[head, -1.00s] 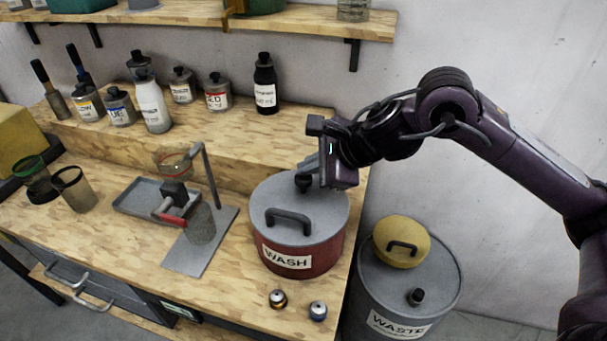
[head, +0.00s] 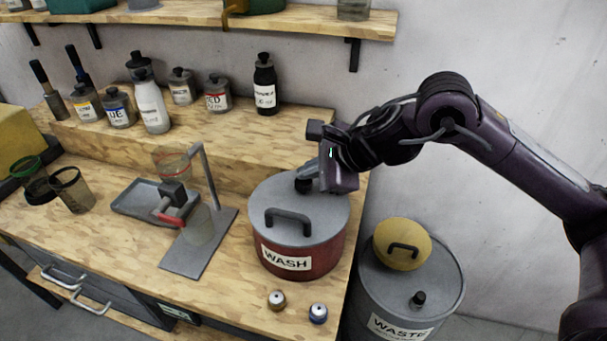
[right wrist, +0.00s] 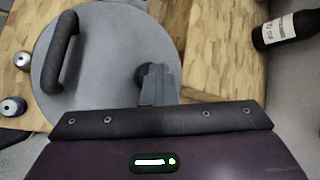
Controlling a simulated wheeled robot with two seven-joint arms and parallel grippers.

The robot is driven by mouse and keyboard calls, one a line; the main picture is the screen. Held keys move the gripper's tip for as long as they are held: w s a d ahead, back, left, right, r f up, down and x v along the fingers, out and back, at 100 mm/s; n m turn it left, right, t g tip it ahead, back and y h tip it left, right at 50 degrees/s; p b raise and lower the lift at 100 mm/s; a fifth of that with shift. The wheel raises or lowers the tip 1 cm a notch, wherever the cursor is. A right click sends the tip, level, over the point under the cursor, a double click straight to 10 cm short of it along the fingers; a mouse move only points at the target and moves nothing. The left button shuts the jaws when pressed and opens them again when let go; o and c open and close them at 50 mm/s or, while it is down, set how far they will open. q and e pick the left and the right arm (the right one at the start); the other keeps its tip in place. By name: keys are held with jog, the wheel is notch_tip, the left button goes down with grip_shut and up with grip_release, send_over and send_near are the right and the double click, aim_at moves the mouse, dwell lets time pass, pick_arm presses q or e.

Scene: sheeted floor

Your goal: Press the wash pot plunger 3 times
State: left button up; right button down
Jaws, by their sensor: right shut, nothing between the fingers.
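The wash pot (head: 300,258) is a red drum with a grey lid, a dark bar handle and a "WASH" label, at the right end of the bench. Its black plunger knob (head: 303,186) is at the back right of the lid. My right gripper (head: 309,174) is shut and empty, with its fingertips at the knob. In the right wrist view the grey fingers (right wrist: 158,84) partly cover the plunger knob (right wrist: 143,76). They look to be touching or just above it; I cannot tell which. My left gripper is out of view.
Two small round pieces (head: 317,313) lie in front of the pot. A metal stand (head: 205,225) and tray (head: 130,200) are to its left. Bottles (head: 152,105) line the raised step behind.

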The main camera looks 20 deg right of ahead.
aim_at(309, 182)
jog(key=shift+f, duration=0.35)
dwell(0.3)
jog(key=shift+r+p, duration=0.75)
jog(key=shift+r, duration=0.95)
jog(key=shift+r, duration=0.1)
notch_tip(309, 182, up, 5)
jog(key=p, duration=0.3)
jog(key=shift+p, duration=0.3)
dwell(1.5)
